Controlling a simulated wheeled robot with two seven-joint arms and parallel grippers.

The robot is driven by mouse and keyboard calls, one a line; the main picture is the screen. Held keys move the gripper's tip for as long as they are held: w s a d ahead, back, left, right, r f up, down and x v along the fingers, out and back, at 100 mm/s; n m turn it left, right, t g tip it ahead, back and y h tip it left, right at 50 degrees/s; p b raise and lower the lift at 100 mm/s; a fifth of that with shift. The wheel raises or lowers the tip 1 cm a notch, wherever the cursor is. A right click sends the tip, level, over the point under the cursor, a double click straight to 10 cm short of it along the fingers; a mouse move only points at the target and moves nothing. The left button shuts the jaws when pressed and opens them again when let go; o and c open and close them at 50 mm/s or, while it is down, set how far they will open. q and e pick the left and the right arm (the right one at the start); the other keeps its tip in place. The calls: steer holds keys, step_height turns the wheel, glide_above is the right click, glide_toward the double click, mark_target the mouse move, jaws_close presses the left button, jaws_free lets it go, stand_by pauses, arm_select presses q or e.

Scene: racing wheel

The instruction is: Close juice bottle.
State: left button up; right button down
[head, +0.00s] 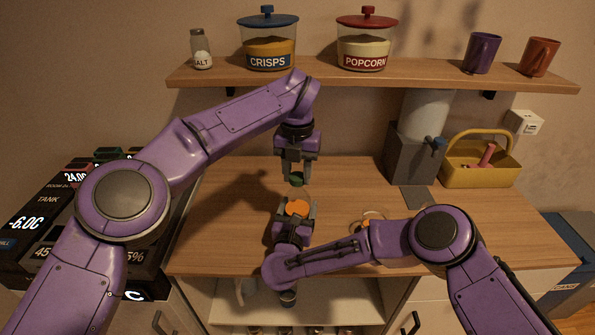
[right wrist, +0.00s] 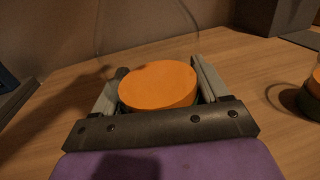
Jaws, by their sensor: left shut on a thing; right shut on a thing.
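My left gripper (head: 297,172) points down over the middle of the table and is shut on a small dark green round piece (head: 296,181), which looks like a cap. Just below it in the picture, my right gripper (head: 296,210) is shut around the juice bottle, whose orange juice (head: 297,207) shows as a round disc. In the right wrist view the orange juice (right wrist: 158,85) sits between the two fingers (right wrist: 157,98). Faint curved lines above it look like the clear upper bottle. The cap and bottle appear apart in the head view.
Another orange item (head: 373,217) stands right of the bottle, partly behind my right arm. A grey dispenser (head: 411,150) and yellow basket (head: 482,170) stand at the back right. A shelf (head: 330,73) with jars and mugs hangs above. The table's left part is clear.

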arm_select(q)
steer(key=o, duration=1.2)
steer(key=shift+o, duration=0.2)
steer(key=shift+r, duration=0.1)
step_height(320, 180, up, 7)
steer(key=shift+r, duration=0.2)
arm_select(e)
jaws_free()
arm_select(q)
step_height(320, 180, down, 3)
steer(key=b, duration=0.3)
steer(key=shift+f, duration=0.2)
arm_select(e)
steer(key=s, duration=0.3)
steer(key=s+a, duration=0.1)
steer(key=s, duration=0.2)
steer(key=s+a, duration=0.1)
steer(key=s, duration=0.2)
steer(key=shift+s+f, duration=0.1)
steer(key=shift+s, duration=0.55)
